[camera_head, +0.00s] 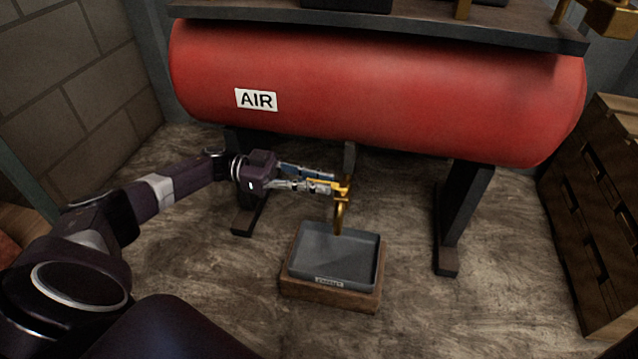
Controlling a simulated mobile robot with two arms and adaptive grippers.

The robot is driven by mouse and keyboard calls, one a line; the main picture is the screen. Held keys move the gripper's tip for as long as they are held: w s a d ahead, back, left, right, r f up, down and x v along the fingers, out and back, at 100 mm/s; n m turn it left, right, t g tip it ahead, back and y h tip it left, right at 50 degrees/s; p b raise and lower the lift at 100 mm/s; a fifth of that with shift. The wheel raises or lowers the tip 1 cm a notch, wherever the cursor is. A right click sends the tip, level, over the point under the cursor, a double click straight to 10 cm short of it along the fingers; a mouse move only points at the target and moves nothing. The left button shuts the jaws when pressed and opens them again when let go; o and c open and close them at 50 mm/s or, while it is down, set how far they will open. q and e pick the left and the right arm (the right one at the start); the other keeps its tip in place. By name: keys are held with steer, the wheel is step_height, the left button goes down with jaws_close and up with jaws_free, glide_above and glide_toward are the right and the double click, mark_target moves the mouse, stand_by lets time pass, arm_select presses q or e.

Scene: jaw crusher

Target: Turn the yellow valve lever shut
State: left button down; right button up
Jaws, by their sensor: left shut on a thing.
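The yellow valve lever (340,187) sits on a drain pipe under the red air tank (370,95). A brass spout (340,217) curves down below it, over a grey tray. My left gripper (334,186) reaches in from the left under the tank and is shut on the lever. Its fingers hide part of the lever, so its exact angle is hard to tell. My right gripper is not in view.
The grey tray (310,268) rests on a wooden block (330,296) below the spout. Dark tank legs (462,215) stand on both sides. A wooden crate stack (600,200) is at the right. The floor in front is clear.

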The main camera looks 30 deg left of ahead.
arm_select(q)
steer(key=shift+w, duration=0.1)
steer(key=c, duration=1.9)
jaws_free()
steer(key=shift+v, duration=5.95)
